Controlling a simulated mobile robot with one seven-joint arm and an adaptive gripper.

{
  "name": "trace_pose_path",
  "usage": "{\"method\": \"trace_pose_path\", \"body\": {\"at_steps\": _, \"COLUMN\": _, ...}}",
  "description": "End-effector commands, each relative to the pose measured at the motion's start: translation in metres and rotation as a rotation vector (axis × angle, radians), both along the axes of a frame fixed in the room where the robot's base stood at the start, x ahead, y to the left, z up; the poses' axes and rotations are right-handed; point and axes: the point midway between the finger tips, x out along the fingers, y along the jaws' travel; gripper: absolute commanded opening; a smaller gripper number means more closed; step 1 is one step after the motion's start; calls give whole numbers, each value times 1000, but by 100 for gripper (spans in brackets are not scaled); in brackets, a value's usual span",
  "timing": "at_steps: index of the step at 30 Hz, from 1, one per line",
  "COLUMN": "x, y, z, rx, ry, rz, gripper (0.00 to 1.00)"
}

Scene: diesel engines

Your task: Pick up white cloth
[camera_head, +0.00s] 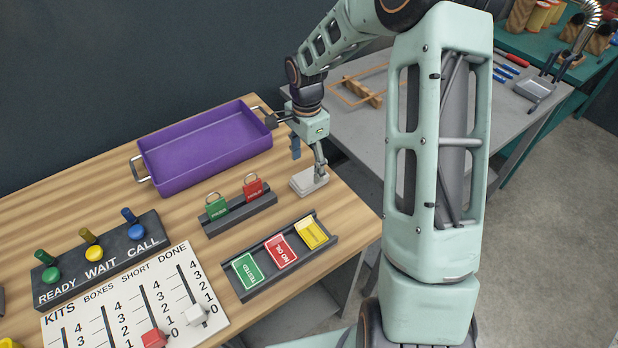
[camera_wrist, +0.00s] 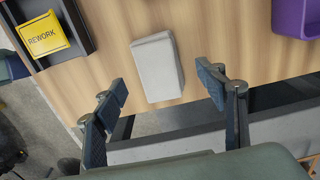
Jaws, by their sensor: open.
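The white cloth (camera_head: 309,182) is a pale, folded, block-like rectangle lying on the wooden table near its right edge. In the wrist view the cloth (camera_wrist: 157,68) lies flat on the wood, ahead of my fingers and between their lines. My gripper (camera_head: 308,160) is just above and behind the cloth in the head view. In the wrist view my gripper (camera_wrist: 165,88) is open, with one blue-padded finger on each side and nothing between the tips. I cannot tell the exact height of the fingers over the cloth.
A purple tray (camera_head: 206,148) stands behind and left. A dark rack with green and red padlocks (camera_head: 239,209) is left of the cloth. A card holder (camera_head: 281,256) with a yellow card (camera_wrist: 43,36) is in front. The table edge and a grey bench (camera_head: 345,120) lie right.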

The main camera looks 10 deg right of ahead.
Motion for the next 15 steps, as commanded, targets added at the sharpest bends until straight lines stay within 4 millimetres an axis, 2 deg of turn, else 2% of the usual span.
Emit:
{"method": "trace_pose_path", "body": {"at_steps": 10, "x": 0, "y": -6, "z": -39, "rx": 2, "ry": 3, "rz": 1, "gripper": 65}}
{"method": "trace_pose_path", "body": {"at_steps": 15, "x": 1, "y": -6, "z": -51, "rx": 1, "ry": -1, "rz": 0, "gripper": 65}}
